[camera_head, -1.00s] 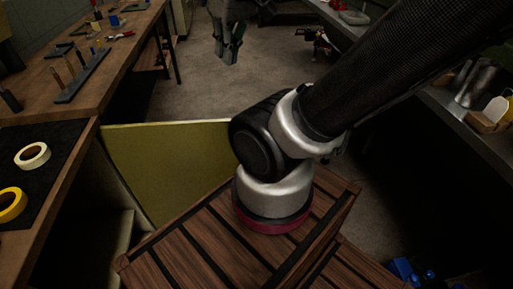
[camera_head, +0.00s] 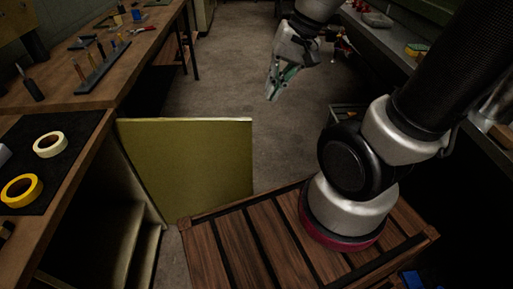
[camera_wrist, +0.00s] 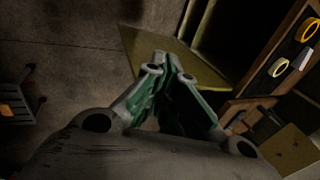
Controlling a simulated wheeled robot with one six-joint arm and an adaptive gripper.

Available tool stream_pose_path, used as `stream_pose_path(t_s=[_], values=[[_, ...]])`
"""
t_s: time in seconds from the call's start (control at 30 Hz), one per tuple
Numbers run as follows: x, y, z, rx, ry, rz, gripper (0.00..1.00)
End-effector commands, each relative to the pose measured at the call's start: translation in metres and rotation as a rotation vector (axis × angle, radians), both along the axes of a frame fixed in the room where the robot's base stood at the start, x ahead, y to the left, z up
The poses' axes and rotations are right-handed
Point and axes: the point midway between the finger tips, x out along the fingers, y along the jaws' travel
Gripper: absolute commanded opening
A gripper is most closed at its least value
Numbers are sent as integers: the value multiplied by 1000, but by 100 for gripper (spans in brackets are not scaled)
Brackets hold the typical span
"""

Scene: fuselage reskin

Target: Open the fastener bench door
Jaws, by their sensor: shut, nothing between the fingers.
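The fastener bench door (camera_head: 190,160) is a yellow-green panel standing swung out from the bench at the left, with open shelf space (camera_head: 120,235) beside its hinged edge. It also shows in the wrist view (camera_wrist: 195,62), beyond my fingers. My gripper (camera_head: 271,97) is shut and empty, hanging past the door's far free edge, up and to its right in the head view. In the wrist view the fingertips (camera_wrist: 172,56) overlap the door in the picture; I cannot see any contact there. No handle shows on the visible door face.
The left bench (camera_head: 80,70) holds tools, a yellow tape roll (camera_head: 21,190) and a cream tape roll (camera_head: 50,145). A slatted wooden crate top (camera_head: 240,240) lies under my arm. A shelf runs along the right. The concrete floor (camera_head: 220,75) beyond the door is clear.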

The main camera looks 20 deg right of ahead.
Motion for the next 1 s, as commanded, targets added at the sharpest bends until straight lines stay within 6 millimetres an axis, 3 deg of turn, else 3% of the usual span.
stream_pose_path(t_s=[0.27, 0.37, 0.47, 0.6, 0.73, 0.83, 1.0], values=[[34, 64, -51, 210, 185, -448, 0], [54, 90, -84, 303, 300, -801, 0], [76, 107, -128, 383, 417, -1319, 0], [88, 98, -180, 458, 485, -2088, 0], [82, 79, -204, 530, 443, -2659, 0], [76, 70, -211, 573, 396, -2910, 0], [72, 65, -218, 599, 362, -3040, 0]])
